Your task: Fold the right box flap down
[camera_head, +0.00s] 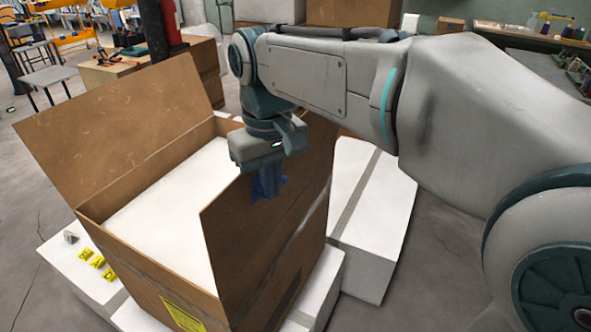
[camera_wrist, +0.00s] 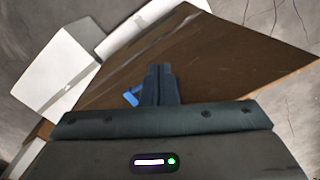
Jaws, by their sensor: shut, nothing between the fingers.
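An open cardboard box (camera_head: 150,268) with a white top surface inside stands in the head view. Its right flap (camera_head: 228,232) is raised along the right side, slanting upward. The flap's brown face also fills the middle of the wrist view (camera_wrist: 225,65). My gripper (camera_head: 268,188) is in front of that face, near the flap's upper part, fingers together and empty. In the wrist view the shut fingers (camera_wrist: 159,80) overlap the flap; I cannot tell whether they touch it. A small blue patch (camera_wrist: 132,95) shows beside the fingers. My arm hides part of the flap's far end.
The left flap (camera_head: 115,125) stands raised and leans outward. White boxes (camera_head: 372,215) lie under and right of the cardboard box, with yellow labels (camera_head: 97,262) at left. A wooden workbench (camera_head: 120,68) stands behind. Grey floor is clear at lower left.

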